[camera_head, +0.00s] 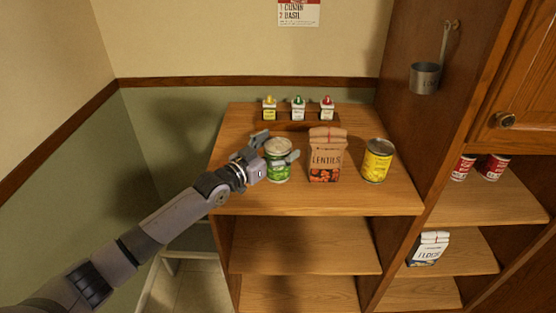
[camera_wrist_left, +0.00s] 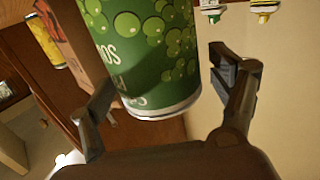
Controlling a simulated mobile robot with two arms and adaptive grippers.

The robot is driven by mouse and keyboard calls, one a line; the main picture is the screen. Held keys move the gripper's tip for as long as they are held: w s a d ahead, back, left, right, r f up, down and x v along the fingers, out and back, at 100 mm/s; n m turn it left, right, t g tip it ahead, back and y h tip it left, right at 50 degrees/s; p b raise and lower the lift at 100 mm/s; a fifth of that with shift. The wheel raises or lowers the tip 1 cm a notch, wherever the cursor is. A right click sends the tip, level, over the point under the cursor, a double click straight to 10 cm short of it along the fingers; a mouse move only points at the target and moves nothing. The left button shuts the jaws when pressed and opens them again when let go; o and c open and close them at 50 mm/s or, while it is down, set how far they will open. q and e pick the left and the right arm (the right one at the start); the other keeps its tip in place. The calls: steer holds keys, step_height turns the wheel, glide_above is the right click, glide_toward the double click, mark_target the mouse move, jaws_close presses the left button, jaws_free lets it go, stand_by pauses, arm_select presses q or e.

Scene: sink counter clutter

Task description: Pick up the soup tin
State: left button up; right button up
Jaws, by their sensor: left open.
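A green tin with a silver rim (camera_head: 279,161) stands on the counter. My left gripper (camera_head: 275,149) is open, one finger on each side of it. In the left wrist view the tin (camera_wrist_left: 148,55) fills the space between the fingers, with a gap visible on both sides. Its label shows green bubbles and part of a word. A yellow tin (camera_head: 377,161) stands further right, and red and white tins (camera_head: 463,168) sit on the right-hand shelf. I cannot read the word soup on any tin. My right gripper is not in view.
A lentils bag (camera_head: 325,158) stands close to the right of the green tin. Several small bottles (camera_head: 298,108) stand on a ledge behind. A metal cup (camera_head: 425,78) hangs on the right wall. The counter (camera_head: 320,200) is clear in front.

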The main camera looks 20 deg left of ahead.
arm_select(q)
steer(key=c, duration=1.6)
steer(key=shift+r, duration=0.1)
steer(key=shift+c, duration=0.6)
steer(key=shift+r, duration=0.1)
